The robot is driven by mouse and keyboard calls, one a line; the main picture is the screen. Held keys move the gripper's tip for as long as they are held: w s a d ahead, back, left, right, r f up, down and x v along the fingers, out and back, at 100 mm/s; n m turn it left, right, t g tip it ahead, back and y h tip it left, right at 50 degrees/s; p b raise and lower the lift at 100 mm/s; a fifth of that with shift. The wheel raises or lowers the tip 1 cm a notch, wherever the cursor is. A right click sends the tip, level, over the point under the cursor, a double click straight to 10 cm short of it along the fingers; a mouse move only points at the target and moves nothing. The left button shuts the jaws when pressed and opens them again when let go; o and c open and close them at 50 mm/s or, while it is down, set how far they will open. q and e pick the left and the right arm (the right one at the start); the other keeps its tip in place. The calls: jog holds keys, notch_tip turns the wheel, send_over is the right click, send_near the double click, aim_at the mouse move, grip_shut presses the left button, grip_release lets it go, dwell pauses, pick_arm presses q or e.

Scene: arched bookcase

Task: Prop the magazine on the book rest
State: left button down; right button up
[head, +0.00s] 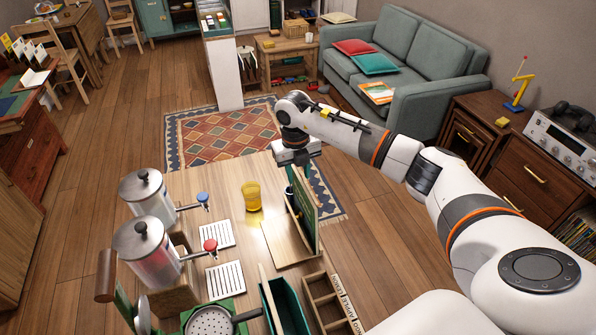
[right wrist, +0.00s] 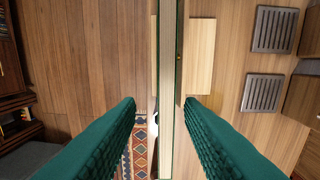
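The magazine (head: 305,211), a thin green-covered thing with a pale page edge, stands nearly upright at the wooden book rest (head: 285,243) near the counter's right edge. In the right wrist view I look down on the magazine's edge (right wrist: 168,100), with pale wood of the rest (right wrist: 200,55) beside it. My right gripper (head: 297,165) is above the magazine's far end. Its green-padded fingers (right wrist: 162,108) are spread on either side of the magazine, with gaps showing. How its lower edge sits on the rest is hard to see. My left gripper is not in view.
A yellow cup (head: 251,196) stands left of the rest. Two drink dispensers (head: 148,195) with drip trays (head: 217,234) are farther left. A green crate (head: 289,308) and a labelled wooden box (head: 325,300) are in front. Another magazine (head: 377,92) lies on the sofa.

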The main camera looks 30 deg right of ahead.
notch_tip(320, 180, up, 12)
jog(key=b, duration=0.2)
jog(key=shift+a, duration=0.3)
jog(key=shift+f, duration=0.1)
dwell(0.5)
